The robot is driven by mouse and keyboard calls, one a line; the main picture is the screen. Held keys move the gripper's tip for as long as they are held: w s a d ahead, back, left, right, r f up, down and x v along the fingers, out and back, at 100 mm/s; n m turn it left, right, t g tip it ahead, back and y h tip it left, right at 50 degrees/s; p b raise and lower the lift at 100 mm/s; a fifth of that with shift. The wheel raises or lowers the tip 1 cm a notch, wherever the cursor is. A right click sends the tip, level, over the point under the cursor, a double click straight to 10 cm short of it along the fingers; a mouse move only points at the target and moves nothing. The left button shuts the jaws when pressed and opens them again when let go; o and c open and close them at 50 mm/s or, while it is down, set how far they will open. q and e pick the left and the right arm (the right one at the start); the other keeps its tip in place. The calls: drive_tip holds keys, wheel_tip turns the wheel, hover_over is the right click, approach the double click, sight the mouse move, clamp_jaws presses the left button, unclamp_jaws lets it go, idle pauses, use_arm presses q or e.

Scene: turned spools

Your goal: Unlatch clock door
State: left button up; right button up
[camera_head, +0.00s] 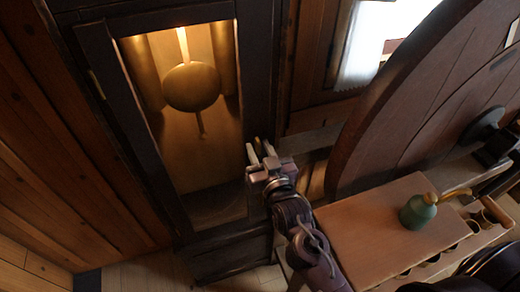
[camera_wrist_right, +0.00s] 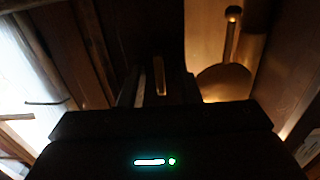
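The tall dark clock case stands at left centre in the head view. Its framed door (camera_head: 107,62) has a lit window with a brass pendulum (camera_head: 191,87) behind it. The pendulum also shows in the wrist view (camera_wrist_right: 224,84). My right gripper (camera_head: 261,152) is at the door's right edge, its pale fingers apart. A small brass latch piece (camera_head: 257,143) shows between or just beyond the fingertips; in the wrist view (camera_wrist_right: 160,75) it stands upright ahead of the gripper. I cannot tell whether the fingers touch it. My left gripper is not in view.
Wood-plank wall (camera_head: 50,130) lies left of the clock.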

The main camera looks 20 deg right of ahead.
drive_tip(key=shift+s, duration=0.1)
drive_tip(key=shift+s+f, duration=0.15)
drive_tip(key=shift+s, duration=0.1)
drive_tip(key=s+b, duration=0.2)
drive_tip(key=s, duration=0.5)
drive_tip(key=shift+d+b, duration=0.15)
drive_tip(key=shift+b, duration=0.2)
drive_tip(key=shift+s, duration=0.1)
